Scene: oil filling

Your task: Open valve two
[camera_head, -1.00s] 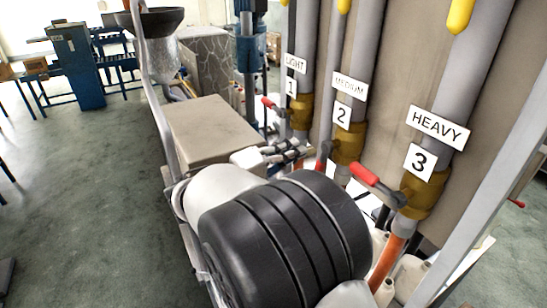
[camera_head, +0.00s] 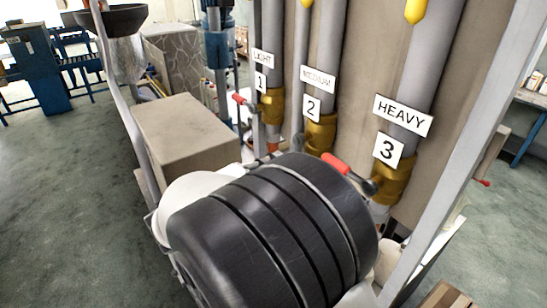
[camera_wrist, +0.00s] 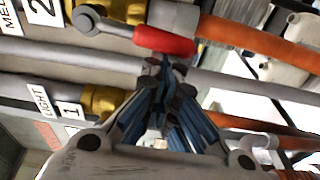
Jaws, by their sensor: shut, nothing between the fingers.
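Valve two is the brass valve (camera_head: 320,132) on the middle pipe, under the MEDIUM and 2 labels. Its handle is hidden behind my arm in the head view. In the wrist view its lever runs from a grey hub to a red grip (camera_wrist: 165,41), slightly angled to the pipe. My gripper (camera_wrist: 168,68) is shut and empty, its fingertips right at the lower side of the red grip. I cannot tell whether they touch it. The gripper is hidden in the head view.
Valve one's red handle (camera_head: 238,98) is on the left, and valve three's red handle (camera_head: 336,163) is on the right, close to my arm. A beige box (camera_head: 185,130) stands left of the pipes. An orange pipe (camera_wrist: 255,42) continues past valve two. Open floor lies left.

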